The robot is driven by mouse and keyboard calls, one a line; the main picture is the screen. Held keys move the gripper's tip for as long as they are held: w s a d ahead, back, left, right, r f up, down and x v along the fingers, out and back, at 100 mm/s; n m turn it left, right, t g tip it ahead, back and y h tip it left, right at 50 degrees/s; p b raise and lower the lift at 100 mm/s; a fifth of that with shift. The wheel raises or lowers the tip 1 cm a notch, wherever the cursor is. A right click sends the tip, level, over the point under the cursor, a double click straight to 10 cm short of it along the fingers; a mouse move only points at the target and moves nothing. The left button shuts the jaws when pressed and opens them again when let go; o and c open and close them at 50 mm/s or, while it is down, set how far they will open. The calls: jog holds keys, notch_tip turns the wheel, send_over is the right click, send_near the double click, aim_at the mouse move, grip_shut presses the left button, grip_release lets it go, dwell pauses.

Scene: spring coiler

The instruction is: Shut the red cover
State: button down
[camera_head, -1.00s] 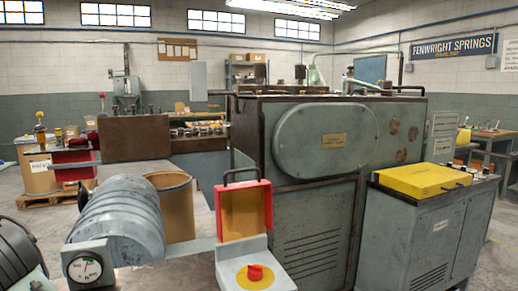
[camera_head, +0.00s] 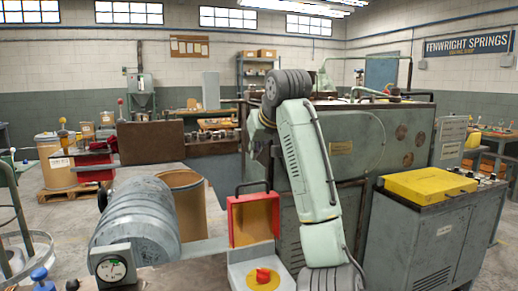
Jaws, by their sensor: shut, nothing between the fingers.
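The red cover (camera_head: 233,222) stands upright and open at the back of a small light grey box (camera_head: 238,276). Its yellow inner face is toward me, and a black handle is on its top edge. A red knob (camera_head: 263,275) on a yellow disc shows uncovered on the box top. My pale green arm rises just right of the cover and bends over at the top. My gripper (camera_head: 267,172) is a dark shape behind the arm, close above the cover's right top corner. It is shut and empty. Its fingertips are hard to make out, and I cannot tell whether they touch the cover.
A grey cylinder (camera_head: 140,222) with a dial gauge (camera_head: 112,268) lies left of the cover, with a brown drum (camera_head: 187,205) behind it. The large coiler machine (camera_head: 385,150) stands behind my arm. A grey cabinet (camera_head: 425,235) with a yellow lid (camera_head: 430,184) is at right.

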aim_at(254, 195)
jog(key=p+x, duration=0.2)
jog(key=x, duration=0.5)
jog(key=shift+s+d+f+p, duration=0.25)
jog(key=shift+s+f, duration=0.3)
jog(key=shift+s, duration=0.25)
jog(key=shift+s+d+f+p, duration=0.15)
jog(key=shift+s+d+f, duration=0.1)
jog(key=shift+s+f, duration=0.45)
jog(key=shift+s+r, duration=0.1)
